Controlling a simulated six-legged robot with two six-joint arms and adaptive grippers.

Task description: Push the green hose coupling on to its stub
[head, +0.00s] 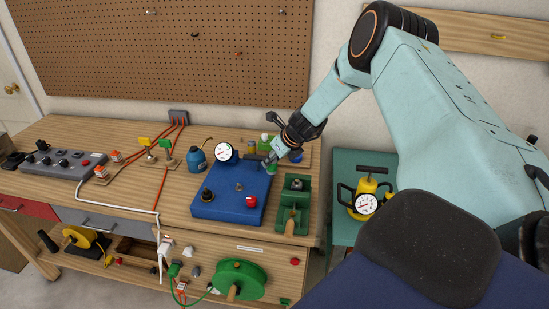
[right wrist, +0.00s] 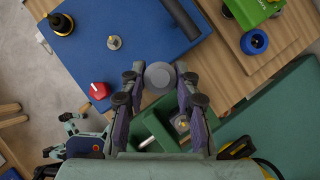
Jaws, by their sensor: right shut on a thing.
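My right gripper (head: 272,160) reaches in from the upper right over the back right part of the blue box (head: 228,212). In the right wrist view its fingers (right wrist: 159,78) are shut on a round piece (right wrist: 160,74), which looks grey from above. In the head view a small greenish part (head: 267,164) shows at the fingertips; I take it for the green hose coupling, mostly hidden by the fingers. A short metal stub (head: 239,187) stands upright on the blue box, apart from the held piece; it also shows in the right wrist view (right wrist: 114,42). My left gripper is not in view.

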